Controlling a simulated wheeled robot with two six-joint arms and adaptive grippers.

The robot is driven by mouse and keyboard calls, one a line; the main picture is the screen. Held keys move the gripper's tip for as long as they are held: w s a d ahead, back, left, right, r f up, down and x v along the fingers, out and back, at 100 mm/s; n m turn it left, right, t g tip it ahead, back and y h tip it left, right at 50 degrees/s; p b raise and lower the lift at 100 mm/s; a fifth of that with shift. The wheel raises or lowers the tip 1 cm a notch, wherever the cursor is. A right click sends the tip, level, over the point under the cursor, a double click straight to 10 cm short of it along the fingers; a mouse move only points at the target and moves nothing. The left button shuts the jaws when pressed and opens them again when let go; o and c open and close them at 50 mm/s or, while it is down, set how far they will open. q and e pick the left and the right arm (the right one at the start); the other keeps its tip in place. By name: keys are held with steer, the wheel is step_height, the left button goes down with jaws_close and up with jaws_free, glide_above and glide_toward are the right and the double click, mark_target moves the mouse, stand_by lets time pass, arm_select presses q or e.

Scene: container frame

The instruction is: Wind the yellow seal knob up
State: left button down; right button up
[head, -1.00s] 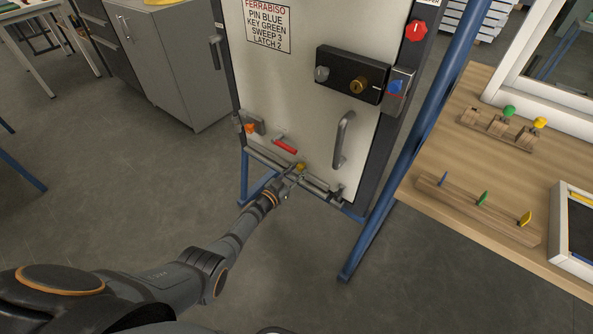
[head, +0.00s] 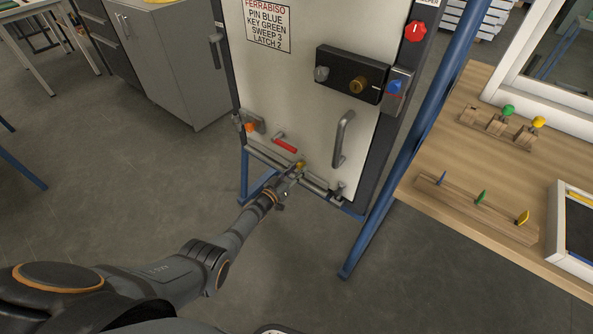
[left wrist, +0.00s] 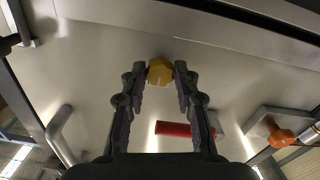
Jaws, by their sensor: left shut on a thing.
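The yellow seal knob (head: 300,166) is low on the pale door panel (head: 300,100), near its bottom edge. It is small and partly hidden by my gripper in the head view. My left gripper (head: 295,172) reaches it from below and in front. In the left wrist view the faceted yellow knob (left wrist: 160,72) sits between the two fingertips of my left gripper (left wrist: 160,78), which is shut on it. My right gripper is not in view.
A red handle (head: 285,145), an orange knob (head: 250,127) and a grey pull handle (head: 343,140) are close around the knob. A blue frame leg (head: 370,225) stands right of the door. A wooden table (head: 430,165) with coloured keys and pins is further right.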

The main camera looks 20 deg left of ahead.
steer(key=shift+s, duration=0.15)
arm_select(q)
steer(key=c, duration=1.4)
jaws_free()
steer(key=o, duration=0.4)
steer(key=shift+s+a+f, duration=0.1)
steer(key=shift+s, duration=0.1)
steer(key=v, duration=1.1)
steer(key=shift+s, duration=0.35)
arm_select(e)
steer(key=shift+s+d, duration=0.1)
arm_select(q)
steer(key=shift+a, duration=0.1)
